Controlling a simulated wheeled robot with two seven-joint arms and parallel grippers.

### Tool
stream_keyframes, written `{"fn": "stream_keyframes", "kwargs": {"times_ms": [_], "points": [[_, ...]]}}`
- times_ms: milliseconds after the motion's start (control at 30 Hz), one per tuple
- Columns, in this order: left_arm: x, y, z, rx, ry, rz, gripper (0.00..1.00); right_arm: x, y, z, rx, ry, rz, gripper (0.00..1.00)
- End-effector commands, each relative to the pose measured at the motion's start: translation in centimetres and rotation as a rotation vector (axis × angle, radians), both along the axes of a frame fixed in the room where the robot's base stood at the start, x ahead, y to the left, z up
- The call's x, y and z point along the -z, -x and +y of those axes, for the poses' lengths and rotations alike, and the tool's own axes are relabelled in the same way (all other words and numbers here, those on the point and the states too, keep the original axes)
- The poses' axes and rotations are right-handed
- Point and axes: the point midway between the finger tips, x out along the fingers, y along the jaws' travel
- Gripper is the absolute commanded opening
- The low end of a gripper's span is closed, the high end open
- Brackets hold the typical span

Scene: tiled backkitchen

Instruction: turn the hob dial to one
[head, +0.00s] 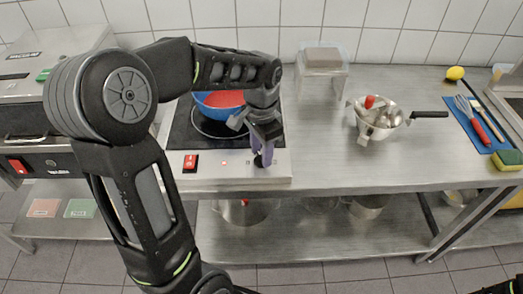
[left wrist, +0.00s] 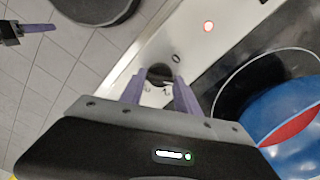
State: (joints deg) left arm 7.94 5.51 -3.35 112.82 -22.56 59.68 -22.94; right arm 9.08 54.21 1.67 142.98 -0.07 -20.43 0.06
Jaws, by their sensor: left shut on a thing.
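The hob dial (head: 258,161) is a small dark knob on the steel front panel of the hob (head: 230,171). In the left wrist view the dial (left wrist: 160,73) sits between the purple fingers of my left gripper (left wrist: 158,92), with small marks on the panel beside it. My left gripper (head: 263,152) is shut on the dial from above and hides part of it in the head view. I cannot read the dial's setting. My right gripper (left wrist: 38,28) shows small at the upper left of the left wrist view, away from the hob; its jaw opening is unclear.
A blue bowl (head: 205,107), red inside, stands on the hob behind my gripper. A colander (head: 378,122) with utensils stands right.

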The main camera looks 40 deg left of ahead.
Motion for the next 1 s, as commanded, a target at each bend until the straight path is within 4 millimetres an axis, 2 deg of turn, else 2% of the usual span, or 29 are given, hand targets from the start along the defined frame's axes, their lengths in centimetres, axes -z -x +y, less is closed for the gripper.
{"fn": "stream_keyframes", "kwargs": {"times_ms": [100, 133, 367, 733, 867, 1000], "points": [[-0.1, -0.1, 0.0, -0.001, -0.001, -0.004, 0.00, 0.0, 0.0, 0.0, 0.000, 0.000, 0.000, 0.45], [-0.1, -0.1, 0.0, -0.001, -0.001, -0.004, 0.41, 0.0, 0.0, 0.0, 0.000, 0.000, 0.000, 0.45], [0.0, 0.0, 0.0, -0.001, 0.000, -0.002, 0.59, 0.0, 0.0, 0.0, 0.000, 0.000, 0.000, 0.45], [-0.6, -0.1, 0.0, -0.002, 0.000, -0.002, 0.60, 0.0, 0.0, 0.0, 0.000, 0.000, 0.000, 0.45], [-2.1, -0.1, 0.0, -0.002, 0.000, -0.004, 0.60, 0.0, 0.0, 0.0, 0.000, 0.000, 0.000, 0.45], [-4.4, -0.2, 0.0, 0.000, -0.002, -0.006, 0.60, 0.1, 0.0, 0.0, 0.000, 0.000, 0.000, 0.45]]}}
